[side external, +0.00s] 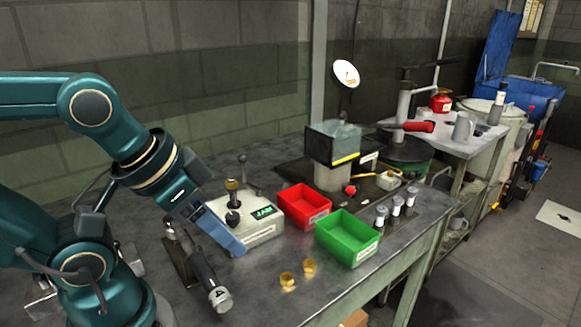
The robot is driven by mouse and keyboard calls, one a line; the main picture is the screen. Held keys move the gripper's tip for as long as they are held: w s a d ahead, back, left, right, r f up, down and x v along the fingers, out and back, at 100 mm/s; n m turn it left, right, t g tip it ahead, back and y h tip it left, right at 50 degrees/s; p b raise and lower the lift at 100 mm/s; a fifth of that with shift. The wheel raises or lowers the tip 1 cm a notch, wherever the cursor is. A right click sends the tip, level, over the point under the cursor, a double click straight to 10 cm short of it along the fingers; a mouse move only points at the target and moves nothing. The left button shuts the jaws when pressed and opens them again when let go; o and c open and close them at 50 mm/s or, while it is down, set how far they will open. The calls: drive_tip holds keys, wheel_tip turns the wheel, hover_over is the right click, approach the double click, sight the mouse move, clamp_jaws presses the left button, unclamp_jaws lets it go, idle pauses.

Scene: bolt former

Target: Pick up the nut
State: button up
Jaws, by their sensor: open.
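Two small brass-coloured pieces that look like nuts lie on the metal bench near its front edge: one nut (287,279) is nearer, and the other nut (309,267) is just behind it to the right. They are too small to make out their shape well. My gripper (222,240) is at the end of the teal arm, to the left of the nuts and clearly apart from them. It points down to the right with a blue finger showing. It is open, and I see no nut in it; the far side of the jaws is partly hidden.
A red bin (303,206) and a green bin (347,238) stand behind and right of the nuts. A control box (262,212) with levers stands behind my gripper. A black-and-silver cylinder (205,270) is close below it. Several silver-topped cylinders stand at right. Bench around the nuts is clear.

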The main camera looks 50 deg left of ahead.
drive_tip(key=shift+o, duration=0.6)
